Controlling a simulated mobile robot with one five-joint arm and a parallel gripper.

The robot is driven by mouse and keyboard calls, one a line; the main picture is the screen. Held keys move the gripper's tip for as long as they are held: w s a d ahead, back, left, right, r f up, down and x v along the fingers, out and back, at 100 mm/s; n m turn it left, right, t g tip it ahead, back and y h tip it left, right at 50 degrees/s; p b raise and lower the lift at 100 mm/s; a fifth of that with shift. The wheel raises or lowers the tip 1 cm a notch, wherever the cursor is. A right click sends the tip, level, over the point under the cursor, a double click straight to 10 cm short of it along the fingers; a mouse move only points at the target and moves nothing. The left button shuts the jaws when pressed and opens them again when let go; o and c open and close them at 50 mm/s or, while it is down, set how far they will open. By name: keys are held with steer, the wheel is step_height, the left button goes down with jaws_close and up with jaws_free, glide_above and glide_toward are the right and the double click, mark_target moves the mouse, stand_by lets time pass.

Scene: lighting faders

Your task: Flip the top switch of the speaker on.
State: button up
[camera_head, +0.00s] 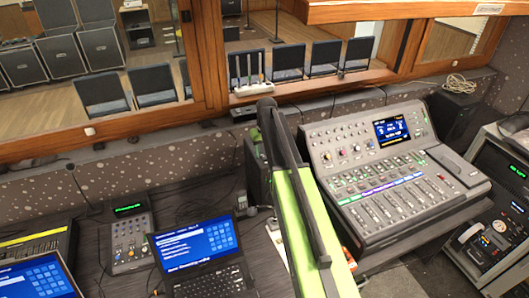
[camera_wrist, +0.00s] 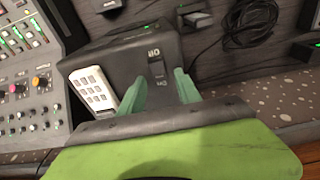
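The speaker (camera_wrist: 125,62) is a dark box beyond my fingers in the wrist view. A small dark switch (camera_wrist: 157,69) with pale markings above and below it is on the box's facing surface. My gripper (camera_wrist: 161,77) has two teal fingers apart, one on each side of the switch's lower part, with nothing visible between them. I cannot tell whether the fingers touch the box or which way the switch is set. In the head view a dark box (camera_head: 256,168), likely the speaker, is partly hidden behind my green and black arm; the fingers are not clear there.
A white keypad device (camera_wrist: 92,92) leans by the box's left side. A mixing console (camera_head: 390,180) is close on the right, with a laptop (camera_head: 197,255) at lower left. A white power strip (camera_head: 250,80) is on the window ledge. Cables (camera_wrist: 250,22) lie beyond the box.

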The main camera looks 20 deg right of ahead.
mark_target(265, 158)
step_height(265, 158, up, 12)
steer(key=s+p, duration=0.1)
steer(key=p, duration=1.1)
steer(key=shift+s, duration=0.35)
steer(key=s+a+f+b, duration=0.8)
steer(key=s+f+b, duration=0.3)
steer(key=s+a+f+g+b, duration=0.1)
steer(key=s+a+f+b, duration=0.7)
steer(key=s+f+b, duration=0.3)
steer(key=shift+s+a+g, duration=0.15)
steer(key=shift+s+g, duration=0.1)
steer(key=shift+g, duration=0.05)
steer(key=shift+f, duration=0.1)
